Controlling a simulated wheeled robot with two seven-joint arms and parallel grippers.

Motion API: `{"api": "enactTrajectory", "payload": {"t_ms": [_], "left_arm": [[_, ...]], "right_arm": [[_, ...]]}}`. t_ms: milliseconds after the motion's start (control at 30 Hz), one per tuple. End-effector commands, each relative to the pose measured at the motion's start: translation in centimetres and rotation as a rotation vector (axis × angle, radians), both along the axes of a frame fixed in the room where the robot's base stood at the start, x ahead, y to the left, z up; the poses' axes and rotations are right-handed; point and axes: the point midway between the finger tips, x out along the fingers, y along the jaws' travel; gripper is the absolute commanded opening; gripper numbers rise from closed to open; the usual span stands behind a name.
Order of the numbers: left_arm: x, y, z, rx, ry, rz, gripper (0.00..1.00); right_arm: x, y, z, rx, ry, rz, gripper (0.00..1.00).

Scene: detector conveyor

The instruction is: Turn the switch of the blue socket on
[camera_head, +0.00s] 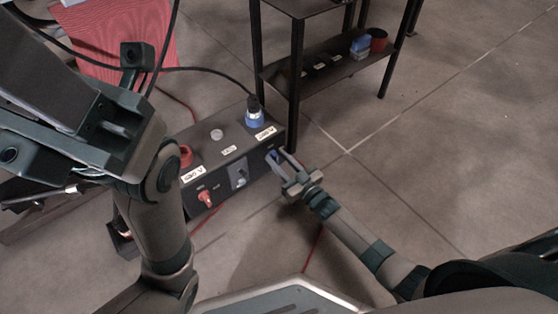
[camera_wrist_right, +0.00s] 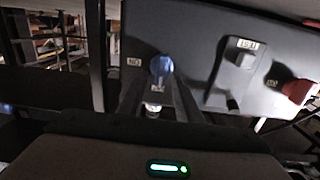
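The socket box (camera_head: 228,163) is dark and stands on the floor. Its blue socket (camera_head: 253,119), on top at the right end, has a dark plug and cable in it. The blue switch (camera_head: 273,155) is on the front face below that socket, partly hidden by my right gripper (camera_head: 283,167). In the right wrist view the blue switch (camera_wrist_right: 161,66) shows between the far ends of the two fingers. The fingers look apart, one on each side of it; I cannot tell whether they touch it.
A red switch (camera_head: 206,197) and a grey switch (camera_head: 239,177) sit farther left on the same face. A black shelf table (camera_head: 297,70) stands close behind the box's right end. A cable hangs over the box. Floor (camera_head: 440,150) at the right is clear.

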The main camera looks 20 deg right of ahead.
Motion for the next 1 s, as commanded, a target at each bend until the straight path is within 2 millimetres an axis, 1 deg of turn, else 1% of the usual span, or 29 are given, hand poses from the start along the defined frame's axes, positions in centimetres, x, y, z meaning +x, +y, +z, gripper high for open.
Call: {"api": "enactTrajectory", "payload": {"t_ms": [167,200,267,300,333,733,1000], "left_arm": [[0.0,-0.01,-0.01,0.001,0.0,0.0,0.49],[0.02,-0.02,-0.02,0.001,0.0,0.0,0.49],[0.04,-0.03,-0.05,0.003,0.0,0.001,0.49],[0.04,-0.03,-0.07,0.003,0.001,0.001,0.49],[0.06,-0.04,-0.08,0.003,0.003,0.001,0.49],[0.13,-0.06,0.06,0.004,0.005,0.002,0.49],[0.48,-0.05,0.51,0.008,0.019,0.013,0.49]], "right_arm": [[0.0,0.0,0.02,0.0,0.0,0.0,0.31],[-0.01,0.0,0.02,0.0,0.0,0.0,0.29],[-0.01,0.0,0.02,0.0,0.0,0.0,0.14],[-0.01,0.0,0.02,0.0,0.0,0.0,0.05],[0.0,-0.01,0.03,0.0,0.0,0.0,0.0],[0.05,-0.05,0.14,0.026,0.008,0.0,0.0],[0.18,-0.31,0.28,0.133,0.047,0.0,0.0]]}}
